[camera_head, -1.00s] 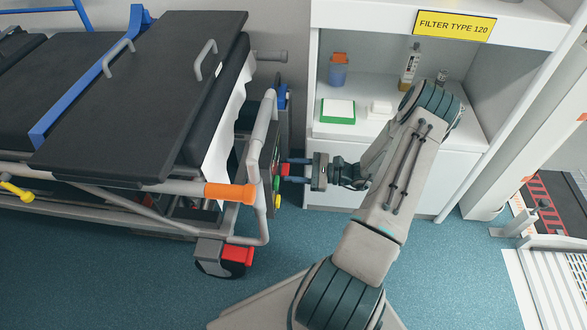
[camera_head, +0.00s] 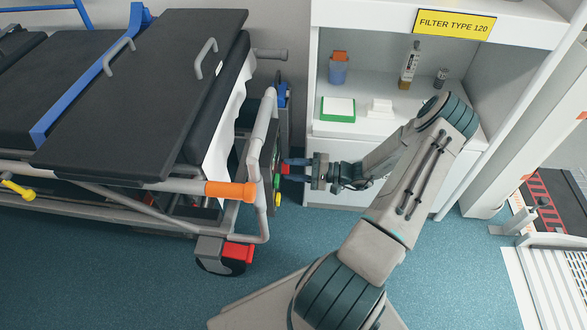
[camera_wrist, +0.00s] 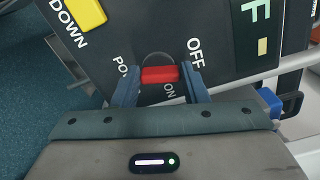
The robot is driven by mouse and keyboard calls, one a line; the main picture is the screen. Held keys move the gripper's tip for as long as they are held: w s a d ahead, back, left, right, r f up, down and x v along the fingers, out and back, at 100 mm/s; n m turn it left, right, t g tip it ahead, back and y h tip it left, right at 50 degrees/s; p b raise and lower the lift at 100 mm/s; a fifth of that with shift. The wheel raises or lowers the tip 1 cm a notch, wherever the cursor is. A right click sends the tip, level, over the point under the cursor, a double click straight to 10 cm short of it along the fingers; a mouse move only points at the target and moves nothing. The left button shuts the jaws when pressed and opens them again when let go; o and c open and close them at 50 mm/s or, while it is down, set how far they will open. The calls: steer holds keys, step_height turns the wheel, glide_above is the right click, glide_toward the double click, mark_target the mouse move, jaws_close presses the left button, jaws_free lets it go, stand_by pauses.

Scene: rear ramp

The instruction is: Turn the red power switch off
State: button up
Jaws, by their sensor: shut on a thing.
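The red power switch (camera_wrist: 160,75) is on a dark panel (camera_wrist: 225,55) at the foot end of the stretcher. In the wrist view it sits between my two fingers, with "OFF" printed above right and "ON" below right of it. It appears as a small red spot in the head view (camera_head: 285,168). My gripper (camera_head: 294,170) reaches left to the panel, and its fingers are closed on the switch. In the wrist view the fingers (camera_wrist: 160,80) touch or nearly touch both ends of the red bar.
A yellow button (camera_wrist: 86,12) marked "DOWN" is on the panel's upper left. The stretcher (camera_head: 130,95) fills the left, with an orange handle (camera_head: 230,191) near my gripper. A white cabinet (camera_head: 400,100) stands behind my arm. Blue floor (camera_head: 430,285) lies open in front.

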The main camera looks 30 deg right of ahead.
steer(key=shift+f+n, duration=0.1)
steer(key=shift+n, duration=1.4)
steer(key=o, duration=1)
steer(key=p+v, duration=0.3)
steer(key=v, duration=1.1)
